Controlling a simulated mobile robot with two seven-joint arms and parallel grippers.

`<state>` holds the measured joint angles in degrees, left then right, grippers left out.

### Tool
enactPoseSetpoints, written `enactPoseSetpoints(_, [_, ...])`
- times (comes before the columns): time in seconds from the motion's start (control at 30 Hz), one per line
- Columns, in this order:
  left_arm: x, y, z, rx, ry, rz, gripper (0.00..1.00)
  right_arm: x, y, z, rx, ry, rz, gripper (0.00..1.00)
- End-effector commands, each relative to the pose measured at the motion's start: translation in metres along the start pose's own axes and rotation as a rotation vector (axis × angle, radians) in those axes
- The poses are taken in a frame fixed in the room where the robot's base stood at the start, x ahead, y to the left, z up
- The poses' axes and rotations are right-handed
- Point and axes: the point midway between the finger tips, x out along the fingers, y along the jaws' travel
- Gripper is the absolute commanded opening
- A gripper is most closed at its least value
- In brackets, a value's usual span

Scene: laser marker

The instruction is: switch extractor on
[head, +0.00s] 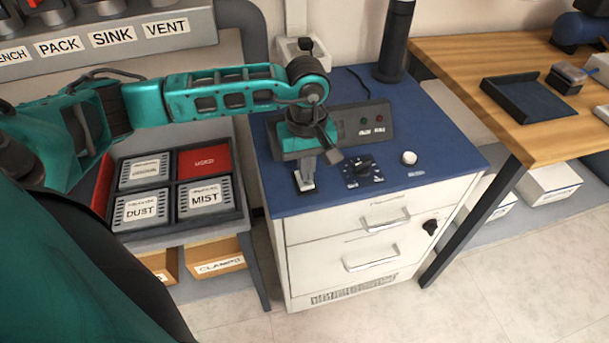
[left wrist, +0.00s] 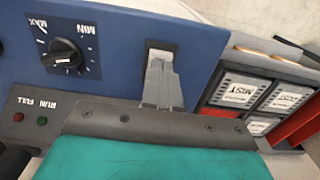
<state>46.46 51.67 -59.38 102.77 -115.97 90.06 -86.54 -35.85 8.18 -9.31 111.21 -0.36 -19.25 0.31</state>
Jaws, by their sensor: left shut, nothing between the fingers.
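The extractor (head: 335,232) is a white cabinet with a blue top. My left gripper (head: 307,178) points down over the top's front left part, fingers together and empty. Its tips are at a small white switch with a dark frame (head: 304,187), which also shows in the left wrist view (left wrist: 160,55). The fingers hide part of the switch; I cannot tell whether they touch it or which way it is set. A black dial (left wrist: 65,55) marked MIN and MAX sits beside it. The panel behind has a green RUN light (left wrist: 41,121) and a red FULL light (left wrist: 18,117); both look dim.
A white round knob (head: 409,158) stands right of the dial. A dark upright pipe (head: 396,40) rises at the back. A black tray of labelled filter boxes (head: 177,226) is on the left. A wooden bench (head: 470,60) stands on the right.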

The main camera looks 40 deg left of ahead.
Motion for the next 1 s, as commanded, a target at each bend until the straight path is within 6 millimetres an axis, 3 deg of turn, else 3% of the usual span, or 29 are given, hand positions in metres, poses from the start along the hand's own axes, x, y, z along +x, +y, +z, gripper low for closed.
enactPoseSetpoints(1.0, [0.0078, 0.0001, -0.0001, 0.0, 0.0, 0.0, 0.0, 0.0045, -0.0002, 0.0055, 0.0, 0.001, 0.0, 0.38])
